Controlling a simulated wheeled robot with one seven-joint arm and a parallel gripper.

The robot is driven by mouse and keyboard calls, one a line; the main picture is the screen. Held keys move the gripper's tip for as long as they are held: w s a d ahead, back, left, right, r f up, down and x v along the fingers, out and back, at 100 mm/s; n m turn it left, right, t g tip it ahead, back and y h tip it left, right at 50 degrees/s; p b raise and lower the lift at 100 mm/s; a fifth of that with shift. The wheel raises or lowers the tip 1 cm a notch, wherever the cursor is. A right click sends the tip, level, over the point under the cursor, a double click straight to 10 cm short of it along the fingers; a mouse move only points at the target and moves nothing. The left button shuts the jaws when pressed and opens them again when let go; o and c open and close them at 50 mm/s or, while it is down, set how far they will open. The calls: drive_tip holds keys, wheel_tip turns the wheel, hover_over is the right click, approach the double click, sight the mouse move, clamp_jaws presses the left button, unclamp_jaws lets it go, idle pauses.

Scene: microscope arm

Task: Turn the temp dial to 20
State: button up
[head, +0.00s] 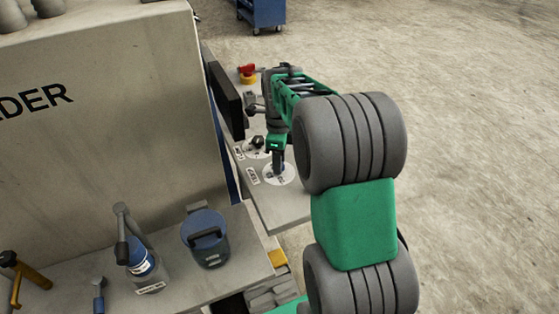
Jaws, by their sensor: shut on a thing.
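My gripper (279,167) points down over the nearer white round dial plate (286,179) on the side panel. It is shut on that plate's knob, which is mostly hidden by the fingers. The small label (253,176) beside this plate is too small to read surely, so I take this as the temp dial. The scale marks and pointer setting cannot be read. A second dial with a black knob (257,142) sits just behind and to the left, apart from the gripper.
A dark screen (226,92) stands left of the dials. A red and yellow button (247,74) is at the panel's far end. A large grey machine (110,110) fills the left. Floor at right is clear.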

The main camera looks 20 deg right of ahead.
clamp_jaws()
